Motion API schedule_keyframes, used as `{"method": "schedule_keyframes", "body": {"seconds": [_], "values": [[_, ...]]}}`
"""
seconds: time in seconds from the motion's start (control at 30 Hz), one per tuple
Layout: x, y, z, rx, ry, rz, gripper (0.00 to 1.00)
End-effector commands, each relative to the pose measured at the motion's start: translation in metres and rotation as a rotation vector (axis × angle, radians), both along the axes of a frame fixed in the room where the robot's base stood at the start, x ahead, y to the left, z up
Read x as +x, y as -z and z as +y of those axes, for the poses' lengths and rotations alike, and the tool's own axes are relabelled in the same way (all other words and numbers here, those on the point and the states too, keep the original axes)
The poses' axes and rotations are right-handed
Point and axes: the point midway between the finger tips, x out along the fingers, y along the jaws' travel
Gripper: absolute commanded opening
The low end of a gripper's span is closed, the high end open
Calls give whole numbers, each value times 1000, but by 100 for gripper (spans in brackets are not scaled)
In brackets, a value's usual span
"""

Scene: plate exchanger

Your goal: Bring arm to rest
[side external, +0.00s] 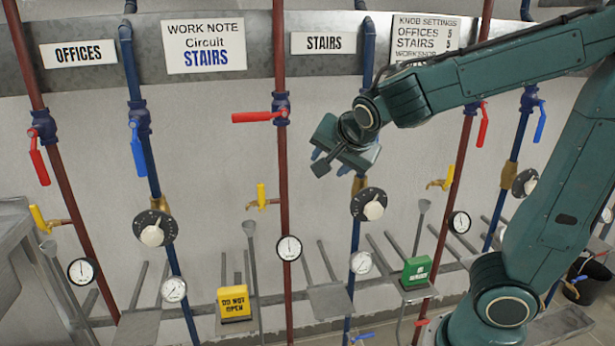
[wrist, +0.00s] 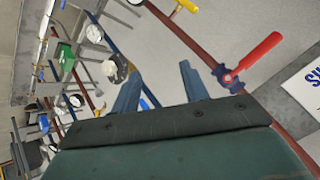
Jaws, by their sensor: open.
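My gripper (side external: 326,167) hangs in the air in front of the pipe wall, near the blue pipe under the STAIRS sign (side external: 323,43). Its two blue fingers are apart with nothing between them, which also shows in the wrist view (wrist: 158,80). My arm reaches in from the right with its elbow bent. The red lever (side external: 256,117) on the middle red pipe points sideways to the left. The red levers at far left (side external: 39,163) and right (side external: 483,124) hang down. Blue levers (side external: 137,150) and (side external: 540,122) also hang down.
Dials with white knobs (side external: 153,230) and (side external: 368,204), yellow taps (side external: 262,197) and round gauges (side external: 289,248) stick out from the wall. A yellow DO NOT OPEN block (side external: 233,303) and a green block (side external: 416,271) sit on small shelves below.

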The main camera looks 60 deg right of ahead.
Motion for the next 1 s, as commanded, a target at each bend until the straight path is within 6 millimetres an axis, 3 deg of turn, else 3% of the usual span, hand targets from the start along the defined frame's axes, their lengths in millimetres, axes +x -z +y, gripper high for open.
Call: {"method": "schedule_keyframes", "body": {"seconds": [0.33, 0.7, 1.0], "values": [[-64, 6, 29, -78, -471, 253, 45], [-133, 12, 65, -258, -1029, 419, 45], [-157, 16, 77, -344, -1227, 462, 45]]}}
